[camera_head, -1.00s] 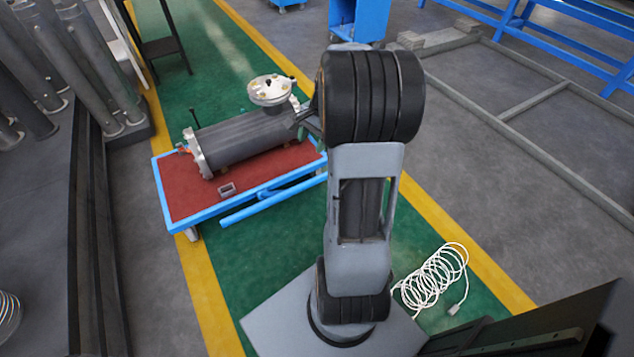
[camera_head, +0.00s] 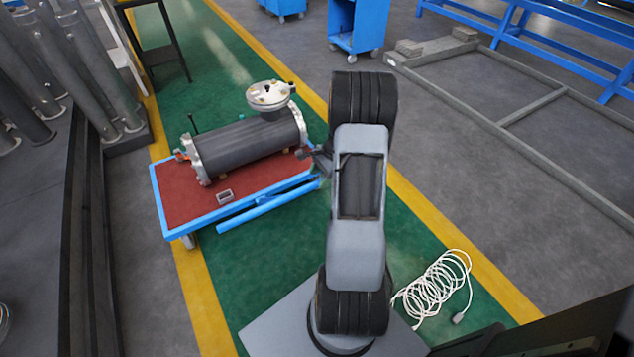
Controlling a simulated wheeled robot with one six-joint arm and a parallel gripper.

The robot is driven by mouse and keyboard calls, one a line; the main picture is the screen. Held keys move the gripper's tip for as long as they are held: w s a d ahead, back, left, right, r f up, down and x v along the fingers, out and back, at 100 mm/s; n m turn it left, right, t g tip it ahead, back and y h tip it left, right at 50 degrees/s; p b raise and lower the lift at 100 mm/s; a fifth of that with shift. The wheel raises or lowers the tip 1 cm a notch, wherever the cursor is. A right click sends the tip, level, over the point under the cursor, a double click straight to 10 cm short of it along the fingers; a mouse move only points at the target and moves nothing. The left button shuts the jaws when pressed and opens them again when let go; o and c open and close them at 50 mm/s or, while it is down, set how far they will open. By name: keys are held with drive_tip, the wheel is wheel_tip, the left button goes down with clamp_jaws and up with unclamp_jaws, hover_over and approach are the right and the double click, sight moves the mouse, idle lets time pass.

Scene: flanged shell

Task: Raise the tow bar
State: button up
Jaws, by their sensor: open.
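The tow bar (camera_head: 262,208) is a blue bar lying low along the near side of the cart, slanting up to the right. The cart (camera_head: 160,205) has a blue frame and a red deck. A dark flanged shell (camera_head: 240,141) with pale end flanges lies on the deck. My gripper (camera_head: 306,155) is small in the view, near the cart's right end, above and beyond the bar's right end in the picture. It is open and appears empty. My arm hides part of the gripper's wrist. I cannot tell its exact gap to the bar.
A coiled white cable (camera_head: 436,285) lies on the floor to the right of my base. Steel pipes (camera_head: 75,65) stand at the left. A blue cabinet (camera_head: 356,25) and a grey floor frame (camera_head: 500,130) are behind. Green floor beside the cart is clear.

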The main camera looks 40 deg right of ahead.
drive_tip(key=shift+x, duration=1.4)
drive_tip(key=shift+c, duration=0.2)
clamp_jaws()
